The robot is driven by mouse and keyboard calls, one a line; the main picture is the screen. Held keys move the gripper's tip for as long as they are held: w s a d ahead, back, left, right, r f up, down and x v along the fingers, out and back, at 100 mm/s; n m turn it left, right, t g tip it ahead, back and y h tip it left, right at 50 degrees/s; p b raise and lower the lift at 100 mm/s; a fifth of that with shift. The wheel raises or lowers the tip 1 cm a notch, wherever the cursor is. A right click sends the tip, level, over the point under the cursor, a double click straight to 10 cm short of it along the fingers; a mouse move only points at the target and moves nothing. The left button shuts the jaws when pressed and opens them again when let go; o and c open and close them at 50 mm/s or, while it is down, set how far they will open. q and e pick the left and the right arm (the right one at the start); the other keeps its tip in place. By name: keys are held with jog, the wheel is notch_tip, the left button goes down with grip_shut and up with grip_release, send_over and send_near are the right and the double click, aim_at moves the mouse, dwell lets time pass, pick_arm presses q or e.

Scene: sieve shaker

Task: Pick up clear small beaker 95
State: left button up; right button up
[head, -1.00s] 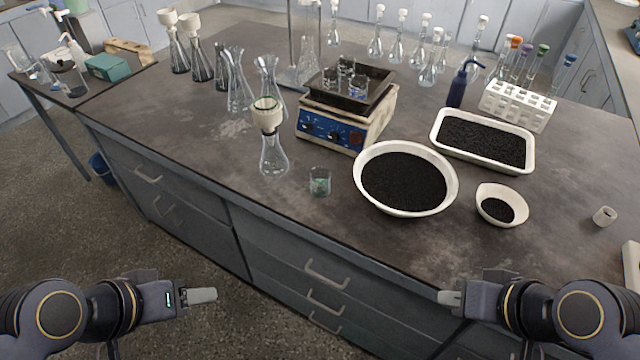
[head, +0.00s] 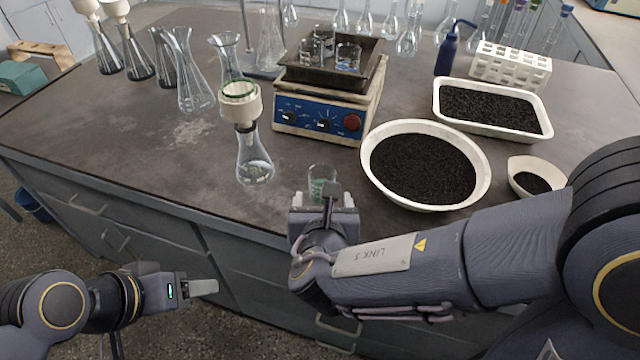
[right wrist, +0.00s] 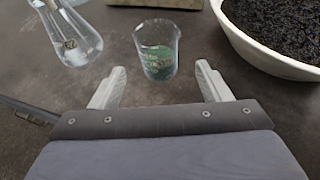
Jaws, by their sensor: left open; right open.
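A clear small beaker (head: 322,178) with green markings stands upright near the front edge of the bench. It also shows in the right wrist view (right wrist: 158,50), just beyond the open fingertips. My right gripper (right wrist: 160,80) is open and empty, its two fingers pointing toward the beaker with one on each side of its line. In the head view my right gripper (head: 322,197) is just in front of the beaker and hides its lower part. My left gripper (head: 203,287) is off the bench at the lower left, away from the beaker, with its fingers seen side-on.
A flask with a funnel (head: 254,165) stands left of the beaker. A large white bowl of black grains (head: 482,185) is close on the right. A hotplate (head: 322,115) carrying a tray of small beakers stands behind. Bare bench lies to the left.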

aim_at(321, 186)
jog(key=shift+w+a+f, duration=0.2)
jog(key=shift+w+a, duration=0.1)
jog(key=b+x, duration=0.1)
jog(key=x, duration=0.6)
jog(key=shift+d+f, duration=0.15)
jog(key=c, duration=1.1)
